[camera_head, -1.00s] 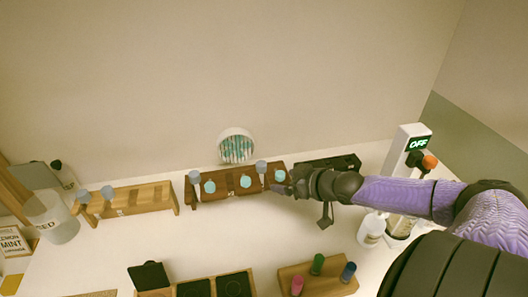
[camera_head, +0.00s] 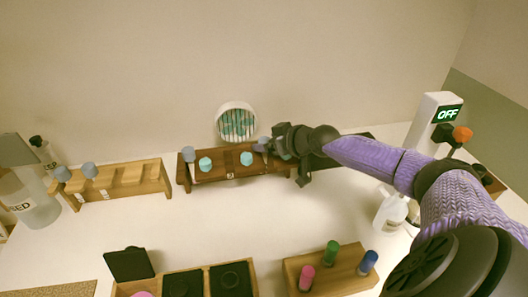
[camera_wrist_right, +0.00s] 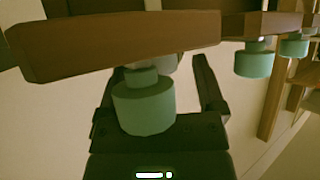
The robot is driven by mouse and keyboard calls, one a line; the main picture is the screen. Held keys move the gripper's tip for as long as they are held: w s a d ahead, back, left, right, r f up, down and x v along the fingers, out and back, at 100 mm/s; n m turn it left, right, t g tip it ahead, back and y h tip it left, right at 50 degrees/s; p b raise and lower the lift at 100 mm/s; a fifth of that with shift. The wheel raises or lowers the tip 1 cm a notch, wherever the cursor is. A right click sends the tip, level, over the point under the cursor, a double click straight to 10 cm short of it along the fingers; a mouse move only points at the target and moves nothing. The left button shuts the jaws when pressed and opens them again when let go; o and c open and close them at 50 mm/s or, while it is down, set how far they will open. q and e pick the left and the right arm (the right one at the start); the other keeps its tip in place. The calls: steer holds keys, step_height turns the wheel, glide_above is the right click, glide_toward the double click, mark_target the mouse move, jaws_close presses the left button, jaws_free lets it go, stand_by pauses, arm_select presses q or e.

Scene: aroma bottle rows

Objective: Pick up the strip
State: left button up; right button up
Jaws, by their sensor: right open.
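Several thin teal strips stand in a round white holder (camera_head: 237,122) against the back wall in the head view; I cannot tell which strip is meant. My right gripper (camera_head: 284,148) is at the right end of a dark brown rack (camera_head: 222,179), apart from the holder. In the right wrist view its open fingers (camera_wrist_right: 157,90) stand on either side of a teal capped piece (camera_wrist_right: 145,108), with clear space beside it. The gripper hides most of this piece in the head view. Two other teal pieces (camera_head: 205,164) (camera_head: 246,158) sit along the rack. My left gripper is not in view.
A light wooden rack (camera_head: 125,180) stands at left. A small block with coloured vials (camera_head: 333,272) and a tray with dark squares (camera_head: 205,283) lie in front. A white device reading OFF (camera_head: 437,113) and a white bottle (camera_head: 390,213) are at right. The middle counter is clear.

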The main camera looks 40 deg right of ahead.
steer(key=shift+c, duration=0.5)
steer(key=c, duration=1)
steer(key=shift+r, duration=0.5)
step_height(320, 180, up, 17)
steer(key=p, duration=0.4)
